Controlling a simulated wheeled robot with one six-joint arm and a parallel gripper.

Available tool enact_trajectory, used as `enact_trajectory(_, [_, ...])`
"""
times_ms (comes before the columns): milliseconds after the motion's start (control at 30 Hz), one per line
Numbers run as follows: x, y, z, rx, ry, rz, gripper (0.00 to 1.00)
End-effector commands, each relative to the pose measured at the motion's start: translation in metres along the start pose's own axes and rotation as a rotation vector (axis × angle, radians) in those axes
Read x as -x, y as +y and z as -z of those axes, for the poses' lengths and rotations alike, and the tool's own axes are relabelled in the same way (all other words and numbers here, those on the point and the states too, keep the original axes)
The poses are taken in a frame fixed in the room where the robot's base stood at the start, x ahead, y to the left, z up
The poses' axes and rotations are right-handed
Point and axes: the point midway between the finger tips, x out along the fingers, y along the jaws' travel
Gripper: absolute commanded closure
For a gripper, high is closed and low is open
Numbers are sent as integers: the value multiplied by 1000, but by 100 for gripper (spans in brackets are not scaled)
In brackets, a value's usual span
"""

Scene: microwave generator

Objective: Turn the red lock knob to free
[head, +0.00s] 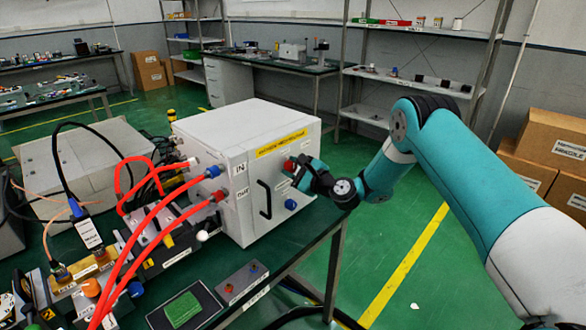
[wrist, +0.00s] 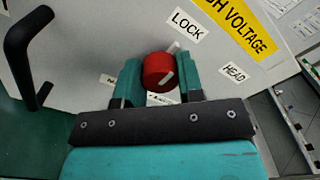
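The red lock knob (wrist: 158,72) sits on the white cabinet's front panel, in the middle of the wrist view, with a white pointer line slanting up to the right. The LOCK label (wrist: 187,25) is above it, and a white tick lies on the panel near the knob's top right. My gripper (wrist: 158,80) has one teal finger on each side of the knob, and both appear to touch it. In the head view my gripper (head: 300,172) is at the cabinet's upper front, with the red knob (head: 289,165) just left of it. Small labels beside the fingers are partly hidden and unreadable.
The white cabinet (head: 215,135) stands on a green bench. A black handle (head: 265,199) and a blue knob (head: 291,204) are lower on its front; the handle (wrist: 22,55) also shows in the wrist view. Red cables (head: 165,208) enter its left side.

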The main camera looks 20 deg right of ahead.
Motion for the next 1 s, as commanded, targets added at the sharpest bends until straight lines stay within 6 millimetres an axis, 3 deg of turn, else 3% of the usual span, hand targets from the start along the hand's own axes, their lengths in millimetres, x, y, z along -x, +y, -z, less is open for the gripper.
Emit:
enact_trajectory(467, [0, 4, 3, 126, 0, -2, 89])
enact_trajectory(1000, [0, 6, 4, 613, -3, -1, 89])
